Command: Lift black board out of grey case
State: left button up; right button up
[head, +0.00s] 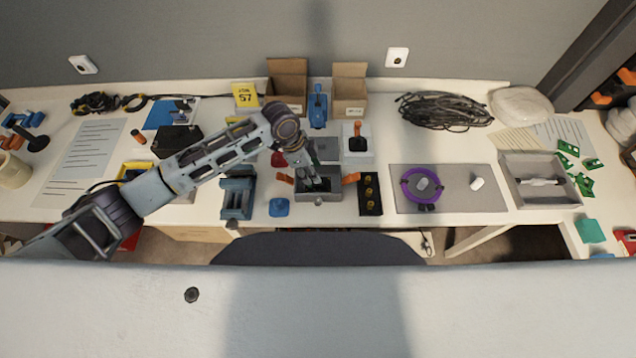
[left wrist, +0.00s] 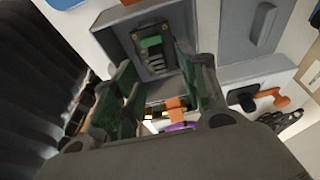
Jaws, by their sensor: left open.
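The small open grey case (head: 318,197) stands near the front edge of the white table in the head view. It also shows at the top of the left wrist view (left wrist: 113,30). The black board (left wrist: 172,32), with a green part and pale contacts, lies inside it. In the head view the board is largely hidden by my gripper. My left gripper (head: 312,180) is over the case. In the left wrist view its two fingers (left wrist: 162,76) are apart, with the board beyond their tips and nothing visibly held. My right gripper is not in view.
Orange clamps flank the case, one at its left (head: 284,179) and one at its right (head: 351,178). A black block with brass parts (head: 370,194) stands close on the right, and a blue piece (head: 279,207) on the left. A grey panel (head: 327,149) lies behind the case.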

pick_arm(q)
jog(key=shift+s+p+x, duration=0.2)
jog(key=shift+p+x, duration=0.15)
jog(key=shift+x, duration=2.25)
jog(key=shift+d, duration=0.1)
jog(key=shift+r, duration=0.1)
jog(key=shift+c, duration=0.3)
grip_shut()
